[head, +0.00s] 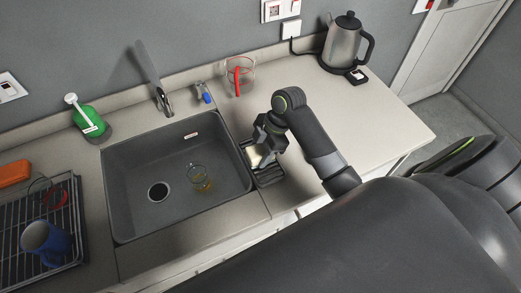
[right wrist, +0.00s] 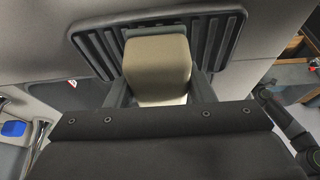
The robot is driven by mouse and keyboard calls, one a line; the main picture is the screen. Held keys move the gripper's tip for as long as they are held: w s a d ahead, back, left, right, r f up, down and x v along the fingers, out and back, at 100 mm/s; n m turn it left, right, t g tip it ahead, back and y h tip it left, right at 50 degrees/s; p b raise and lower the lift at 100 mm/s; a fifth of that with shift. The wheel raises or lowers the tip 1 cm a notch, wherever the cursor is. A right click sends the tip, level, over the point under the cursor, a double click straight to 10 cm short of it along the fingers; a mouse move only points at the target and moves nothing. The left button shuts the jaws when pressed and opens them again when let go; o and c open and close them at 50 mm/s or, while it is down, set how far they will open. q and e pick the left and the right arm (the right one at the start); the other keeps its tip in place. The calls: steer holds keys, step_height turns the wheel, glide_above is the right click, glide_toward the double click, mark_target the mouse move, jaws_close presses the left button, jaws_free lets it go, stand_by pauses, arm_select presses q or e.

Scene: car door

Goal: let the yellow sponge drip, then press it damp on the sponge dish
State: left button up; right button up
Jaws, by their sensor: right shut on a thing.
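The yellow sponge (right wrist: 157,70), pale beige-yellow in the right wrist view, is between the two fingers of my right gripper (head: 258,152). Only a small pale part of the sponge (head: 254,157) shows in the head view. The dark ridged sponge dish (head: 269,177) lies on the counter just right of the sink. In the right wrist view the dish (right wrist: 92,42) is directly behind the sponge. I cannot tell whether the sponge touches the dish. My left gripper is not in view.
The grey sink (head: 125,165) left of the dish holds a clear glass (head: 199,177). A faucet (head: 160,98), a measuring jug with a red handle (head: 240,75) and a kettle (head: 343,45) stand behind. A dish rack (head: 20,240) with a blue mug (head: 45,241) is left. The right counter is mostly clear.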

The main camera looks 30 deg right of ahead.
steer(key=p, duration=0.3)
steer(key=shift+s+f+p, duration=0.1)
steer(key=shift+f+p, duration=0.05)
steer(key=shift+p, duration=0.2)
stand_by(5.3)
step_height(320, 180, up, 3)
steer(key=p, duration=0.2)
steer(key=shift+f+p, duration=0.15)
steer(key=shift+p, duration=0.25)
steer(key=shift+r, duration=3.75)
steer(key=shift+a, duration=0.1)
